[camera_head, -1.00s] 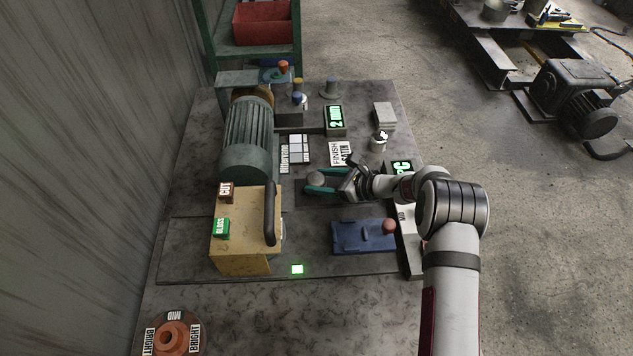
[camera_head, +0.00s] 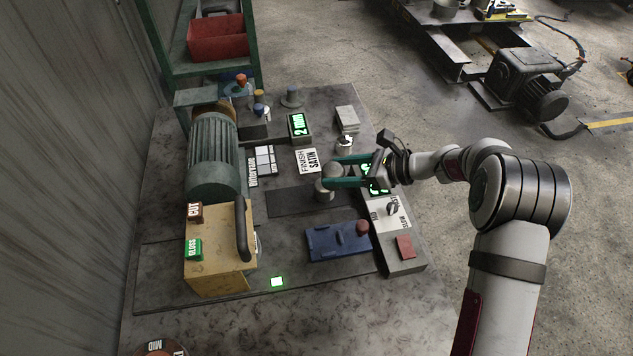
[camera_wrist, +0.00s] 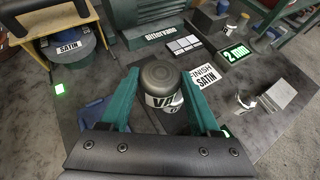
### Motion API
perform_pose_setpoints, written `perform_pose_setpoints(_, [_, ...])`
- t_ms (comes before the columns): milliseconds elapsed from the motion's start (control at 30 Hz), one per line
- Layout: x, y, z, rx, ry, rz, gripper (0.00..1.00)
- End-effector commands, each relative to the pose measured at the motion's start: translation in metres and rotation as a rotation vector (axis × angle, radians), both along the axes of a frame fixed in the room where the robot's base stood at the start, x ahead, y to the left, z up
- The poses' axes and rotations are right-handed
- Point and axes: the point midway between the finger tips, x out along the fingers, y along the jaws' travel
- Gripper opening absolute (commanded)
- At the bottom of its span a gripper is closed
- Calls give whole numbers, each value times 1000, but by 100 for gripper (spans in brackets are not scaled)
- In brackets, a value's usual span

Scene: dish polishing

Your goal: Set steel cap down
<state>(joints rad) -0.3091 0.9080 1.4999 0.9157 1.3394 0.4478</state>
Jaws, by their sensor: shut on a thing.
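My gripper (camera_head: 345,174) has two teal fingers on either side of a round, grey steel cap (camera_wrist: 163,78), shut on it. In the wrist view the cap has a domed top and sits between the fingertips. Just below it a white label with black letters (camera_wrist: 166,102) shows partly; the rest of the lettering is hidden. In the head view a short grey cylinder (camera_head: 324,190) stands under the fingers at the right end of a dark mat (camera_head: 288,203). I cannot tell whether the cap touches it.
A blue tray (camera_head: 325,243) with a reddish knob lies in front. A panel with a dial (camera_head: 392,208) is at right. The green motor (camera_head: 212,155) and yellow box (camera_head: 222,250) fill the left.

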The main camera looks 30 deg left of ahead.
Motion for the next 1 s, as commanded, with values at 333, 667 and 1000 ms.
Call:
perform_pose_setpoints(333, [-39,-118,22,-10,-4,5,0])
perform_pose_setpoints(667, [-82,-124,10,2,4,23,0])
perform_pose_setpoints(1000, [-97,-47,-39,1,0,20,0])
